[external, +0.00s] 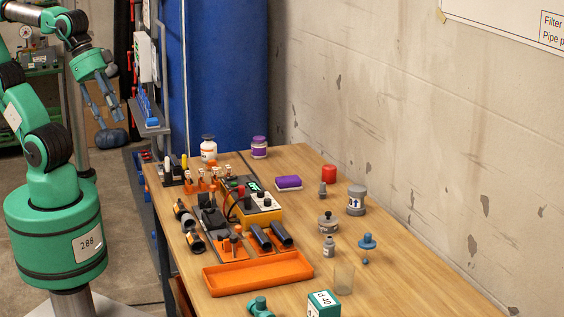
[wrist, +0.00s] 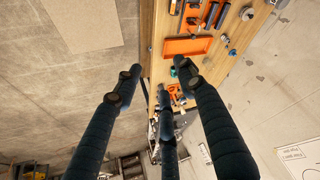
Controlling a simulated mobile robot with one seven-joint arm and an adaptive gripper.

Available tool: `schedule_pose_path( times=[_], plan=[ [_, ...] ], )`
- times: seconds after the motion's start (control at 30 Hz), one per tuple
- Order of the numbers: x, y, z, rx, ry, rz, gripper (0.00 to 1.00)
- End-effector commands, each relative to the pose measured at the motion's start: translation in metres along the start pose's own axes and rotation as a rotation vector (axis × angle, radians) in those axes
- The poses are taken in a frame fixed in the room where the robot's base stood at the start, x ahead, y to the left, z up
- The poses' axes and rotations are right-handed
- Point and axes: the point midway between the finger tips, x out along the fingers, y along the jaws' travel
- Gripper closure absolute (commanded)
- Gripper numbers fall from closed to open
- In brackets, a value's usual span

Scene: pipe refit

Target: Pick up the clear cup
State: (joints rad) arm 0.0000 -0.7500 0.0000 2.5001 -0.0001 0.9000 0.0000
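The clear cup (external: 344,277) stands upright near the front of the wooden table in the external view, to the right of the orange tray. It is see-through and looks empty. I cannot make it out surely in the wrist view. My gripper (external: 105,112) hangs off the table at the upper left, well away from the cup. In the wrist view my gripper (wrist: 158,77) has its dark ribbed fingers spread wide, with nothing held between them.
The orange tray (external: 258,273) lies left of the cup. A teal box (external: 323,305) stands just in front of it, and a blue-topped part (external: 367,243) and a small grey bottle (external: 328,246) stand behind. A concrete wall (external: 440,150) borders the table's right side.

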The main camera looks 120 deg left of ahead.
Motion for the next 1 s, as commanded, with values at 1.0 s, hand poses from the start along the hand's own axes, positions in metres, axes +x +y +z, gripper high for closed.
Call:
schedule_pose_path(
  times=[1.0],
  plan=[
    [-0.007, -0.002, -0.057, 0.025, -0.037, -0.002, 0.34]
  ],
)
